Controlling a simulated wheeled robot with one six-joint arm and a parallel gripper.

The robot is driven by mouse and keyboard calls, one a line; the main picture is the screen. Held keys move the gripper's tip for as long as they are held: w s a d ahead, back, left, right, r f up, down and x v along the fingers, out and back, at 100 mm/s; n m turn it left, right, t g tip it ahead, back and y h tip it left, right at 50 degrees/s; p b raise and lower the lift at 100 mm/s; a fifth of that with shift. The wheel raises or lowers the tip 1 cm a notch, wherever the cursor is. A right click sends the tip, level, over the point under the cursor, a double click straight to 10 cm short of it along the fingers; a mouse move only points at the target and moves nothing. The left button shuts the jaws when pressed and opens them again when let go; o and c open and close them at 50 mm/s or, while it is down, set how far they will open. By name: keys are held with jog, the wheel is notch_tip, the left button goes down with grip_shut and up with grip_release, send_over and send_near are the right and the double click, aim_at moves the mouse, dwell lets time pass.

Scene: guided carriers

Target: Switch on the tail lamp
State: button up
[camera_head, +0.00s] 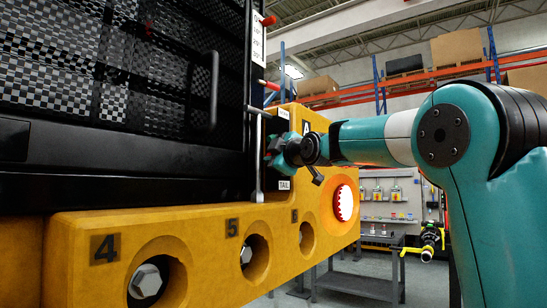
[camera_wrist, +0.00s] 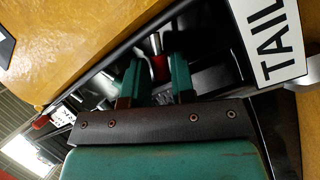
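My gripper (camera_head: 272,152) is at the edge of the yellow body, beside the TAIL label (camera_head: 284,185). In the wrist view my gripper (camera_wrist: 157,82) has its two green fingers apart. A small switch lever (camera_wrist: 157,62), with a metal tip and a red lower part, shows in the gap between the fingers. I cannot tell whether either finger touches it. The TAIL label (camera_wrist: 268,42) is right of the fingers in that view. The lamp (camera_head: 344,202) is a round disc in the yellow end, pale inside with a red jagged rim. My gripper hides the switch in the head view.
The yellow bumper (camera_head: 200,225) with numbered bolt holes runs across the front. The black mesh panel (camera_head: 110,75) rises to the left, close to my gripper. A grey upright rod (camera_head: 258,160) stands just left of it. A workbench (camera_head: 365,280) and shelving are behind.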

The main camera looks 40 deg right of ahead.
jog(key=s+b, duration=0.9)
jog(key=s, duration=0.8)
jog(key=shift+s+a+f, duration=0.25)
jog(key=shift+a, duration=0.2)
